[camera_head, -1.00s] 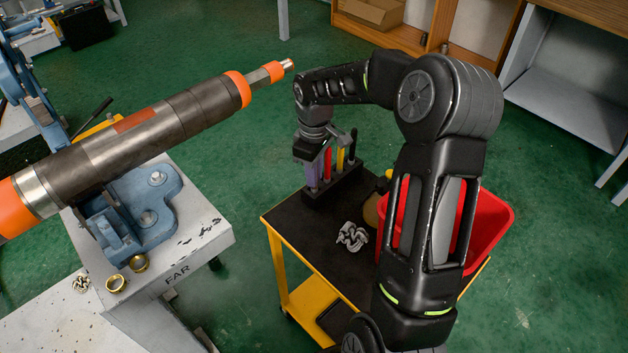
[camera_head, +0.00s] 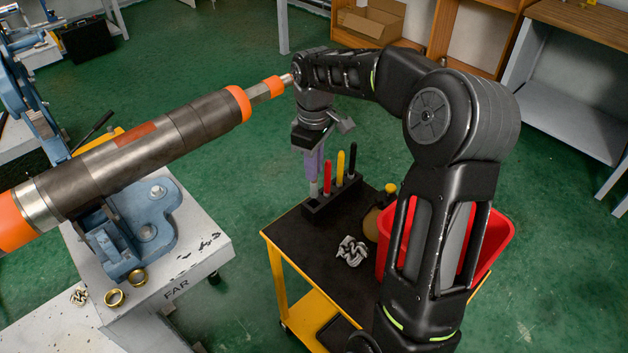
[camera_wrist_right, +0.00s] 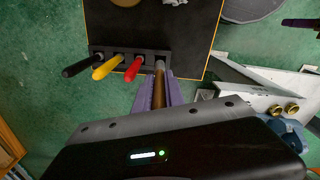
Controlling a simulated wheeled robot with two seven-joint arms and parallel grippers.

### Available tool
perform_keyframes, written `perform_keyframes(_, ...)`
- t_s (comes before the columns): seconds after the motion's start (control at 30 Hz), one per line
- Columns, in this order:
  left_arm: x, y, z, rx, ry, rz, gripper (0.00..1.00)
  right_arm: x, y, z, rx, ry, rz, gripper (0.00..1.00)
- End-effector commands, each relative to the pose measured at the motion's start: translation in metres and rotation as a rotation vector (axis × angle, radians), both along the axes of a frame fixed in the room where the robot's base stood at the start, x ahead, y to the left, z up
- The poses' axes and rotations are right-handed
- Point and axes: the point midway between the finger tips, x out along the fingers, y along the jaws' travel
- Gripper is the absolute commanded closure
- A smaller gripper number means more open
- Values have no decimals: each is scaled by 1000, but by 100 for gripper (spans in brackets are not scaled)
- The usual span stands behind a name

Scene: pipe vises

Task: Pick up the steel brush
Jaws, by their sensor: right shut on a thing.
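My right gripper (camera_head: 313,170) has purple fingers and hangs pointing down above the left end of a dark tool rack (camera_head: 332,197). It is shut on a brown-handled tool (camera_wrist_right: 159,88), which I take to be the steel brush; the handle lies between the fingers in the right wrist view. In the head view a pale grey part of the tool (camera_head: 313,188) shows below the fingers, at the rack's end slot. I cannot tell whether its tip is clear of the slot. My left gripper is not in view.
Red (camera_head: 327,176), yellow (camera_head: 340,166) and black (camera_head: 352,160) handles stand in the rack beside the gripper. The rack is on a black-topped yellow cart (camera_head: 300,236) with a crumpled rag (camera_head: 351,251) and red bin (camera_head: 492,238). A large pipe tool (camera_head: 150,135) lies left.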

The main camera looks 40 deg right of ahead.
Motion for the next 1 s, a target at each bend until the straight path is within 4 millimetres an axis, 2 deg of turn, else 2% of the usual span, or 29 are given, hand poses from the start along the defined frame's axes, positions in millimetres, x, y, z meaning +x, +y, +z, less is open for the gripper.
perform_keyframes(0.1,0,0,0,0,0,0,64,1,0,18,-1,-1,0,100)
perform_keyframes(0.2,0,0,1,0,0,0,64,0,0,25,0,1,0,100)
perform_keyframes(0.87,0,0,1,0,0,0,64,0,0,27,0,1,0,100)
perform_keyframes(1.0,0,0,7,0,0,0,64,1,1,34,0,0,3,100)
